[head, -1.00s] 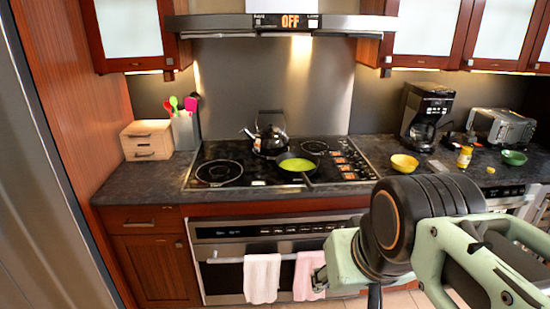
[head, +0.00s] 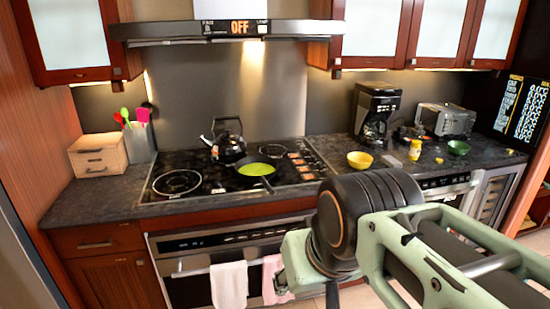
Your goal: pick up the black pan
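The black pan (head: 268,180) sits on the black cooktop (head: 206,184), in front of the black kettle. Its inside looks bright green, and its short dark handle points toward the front edge. My arm comes in from the lower right in the head view, with its pale green and black links in front of the oven and counter edge. My gripper's fingers cannot be made out in this view. The arm is apart from the pan, to its right and nearer the camera.
A black kettle (head: 226,142) stands behind the pan. A wooden box (head: 98,155) and utensil holder (head: 141,143) are at left. At right are a yellow bowl (head: 360,160), yellow bottle (head: 415,150), coffee maker (head: 377,110), toaster oven (head: 447,120) and green bowl (head: 458,148). A range hood (head: 225,31) hangs above.

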